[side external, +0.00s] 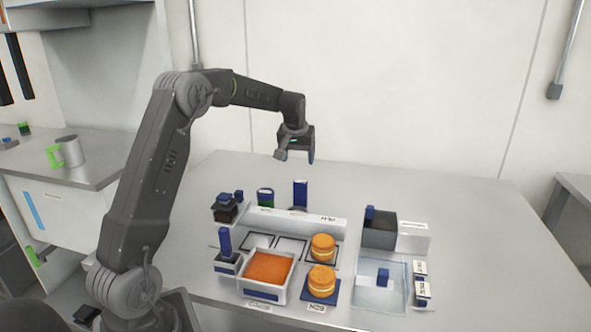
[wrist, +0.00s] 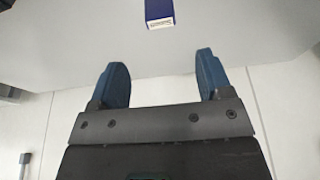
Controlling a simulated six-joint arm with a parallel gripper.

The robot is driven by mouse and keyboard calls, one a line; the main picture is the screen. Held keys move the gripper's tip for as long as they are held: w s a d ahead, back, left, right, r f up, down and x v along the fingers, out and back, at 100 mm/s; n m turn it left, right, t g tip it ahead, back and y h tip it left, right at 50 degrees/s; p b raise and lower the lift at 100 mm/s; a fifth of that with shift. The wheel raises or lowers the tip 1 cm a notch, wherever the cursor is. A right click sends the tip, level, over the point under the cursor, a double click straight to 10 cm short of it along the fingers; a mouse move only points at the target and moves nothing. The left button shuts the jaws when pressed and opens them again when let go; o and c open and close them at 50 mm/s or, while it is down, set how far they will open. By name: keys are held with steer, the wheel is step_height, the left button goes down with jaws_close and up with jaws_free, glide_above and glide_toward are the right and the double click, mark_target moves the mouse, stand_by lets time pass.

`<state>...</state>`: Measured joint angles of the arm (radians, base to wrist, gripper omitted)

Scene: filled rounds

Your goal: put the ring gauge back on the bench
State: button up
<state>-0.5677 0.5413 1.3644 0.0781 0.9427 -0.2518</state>
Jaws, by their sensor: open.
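My gripper (side external: 297,157) is open and empty, high above the back of the bench (side external: 460,200). In the wrist view both blue fingertips of the gripper (wrist: 162,70) stand wide apart with nothing between them. I cannot tell for sure which thing is the ring gauge. A small dark blue and green rounded piece (side external: 265,197) stands at the back of the bench. An upright blue block (side external: 300,193) stands right of it, below my gripper. A blue block with a pale label (wrist: 160,12) shows at the top edge of the wrist view, beyond the fingertips.
Two filled rounds (side external: 323,246) (side external: 321,279) sit at the front middle, beside a white tray of orange filling (side external: 268,270). A dark open box (side external: 380,230) and a clear tray (side external: 382,300) stand right. A dark block (side external: 225,210) stands back left. The bench's right side is clear.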

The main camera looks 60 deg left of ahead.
steer(key=s+d+r+m+t, duration=0.1)
steer(key=s+d+r+m, duration=0.2)
steer(key=d, duration=0.4)
steer(key=s+d+r, duration=0.3)
steer(key=s+d, duration=0.1)
steer(key=d, duration=0.3)
steer(key=s+d+r+m+t, duration=0.1)
steer(key=s+d+r+m, duration=0.1)
steer(key=s+d+r, duration=0.3)
steer(key=s+d+f+m+h, duration=0.1)
steer(key=s+d+f+m, duration=0.1)
steer(key=s+d, duration=0.4)
steer(key=s+d+f+m+t+h, duration=0.1)
steer(key=s+d+f+m, duration=0.1)
steer(key=s+d, duration=0.4)
steer(key=s+f, duration=0.1)
steer(key=s, duration=0.3)
steer(key=shift+d, duration=0.15)
